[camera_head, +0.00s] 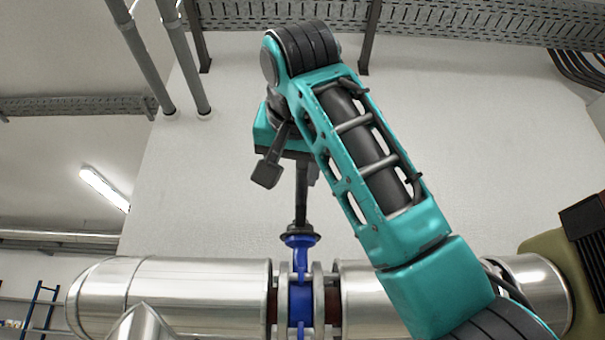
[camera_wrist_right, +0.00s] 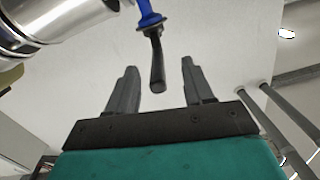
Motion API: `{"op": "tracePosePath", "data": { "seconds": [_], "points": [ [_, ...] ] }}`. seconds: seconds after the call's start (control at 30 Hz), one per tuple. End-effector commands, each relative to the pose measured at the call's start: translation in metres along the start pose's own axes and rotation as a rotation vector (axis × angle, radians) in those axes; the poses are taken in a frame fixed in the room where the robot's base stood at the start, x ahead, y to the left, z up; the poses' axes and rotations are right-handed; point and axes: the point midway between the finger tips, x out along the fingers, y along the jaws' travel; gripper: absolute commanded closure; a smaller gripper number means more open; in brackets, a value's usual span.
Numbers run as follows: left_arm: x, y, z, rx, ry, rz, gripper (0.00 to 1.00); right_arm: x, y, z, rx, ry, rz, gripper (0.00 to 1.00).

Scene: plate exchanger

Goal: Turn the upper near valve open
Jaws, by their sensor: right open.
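The valve has a blue body (camera_head: 300,290) set in a silver horizontal pipe, with a blue stem top (camera_head: 299,239) and a black lever handle (camera_head: 301,205) rising from it. My right gripper (camera_head: 306,180) is above the valve, pointing down at the handle; my arm comes in from the right. In the right wrist view, the black handle (camera_wrist_right: 156,62) hangs from the blue stem (camera_wrist_right: 149,14) and its free end reaches between the two open fingers of my right gripper (camera_wrist_right: 159,68). Gaps show on both sides, with no visible contact. My left gripper is not in view.
The silver pipe (camera_head: 190,290) runs across the bottom. Grey vertical pipes (camera_head: 183,55) and a perforated cable tray (camera_head: 440,20) are above. A dark, ribbed object (camera_head: 585,235) stands at the right edge. The pale wall (camera_head: 215,190) left of the gripper is clear.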

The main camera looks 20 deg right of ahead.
Motion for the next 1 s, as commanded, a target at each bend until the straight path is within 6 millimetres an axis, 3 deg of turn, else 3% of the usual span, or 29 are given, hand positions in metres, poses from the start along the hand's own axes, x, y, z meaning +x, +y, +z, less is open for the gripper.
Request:
{"op": "tracePosePath", "data": {
  "seconds": [0.03, 0.13, 0.3, 0.47, 0.8, 1.0],
  "points": [
    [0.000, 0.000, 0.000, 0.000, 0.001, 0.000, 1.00, -0.015, 0.003, -0.014, 0.015, 0.024, 0.009, 0.48],
    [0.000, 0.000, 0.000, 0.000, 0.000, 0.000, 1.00, -0.032, 0.007, -0.030, 0.039, 0.050, 0.020, 0.48],
    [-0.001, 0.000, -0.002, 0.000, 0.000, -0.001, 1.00, -0.035, 0.010, -0.040, 0.051, 0.064, 0.028, 0.48],
    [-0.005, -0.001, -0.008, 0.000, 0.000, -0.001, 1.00, -0.011, 0.011, -0.042, 0.051, 0.061, 0.028, 0.48],
    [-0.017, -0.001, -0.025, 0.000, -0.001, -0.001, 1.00, 0.058, 0.012, -0.047, 0.050, 0.062, 0.027, 0.48],
    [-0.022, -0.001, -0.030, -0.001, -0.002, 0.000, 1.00, 0.081, 0.013, -0.048, 0.050, 0.063, 0.026, 0.48]
  ]
}}
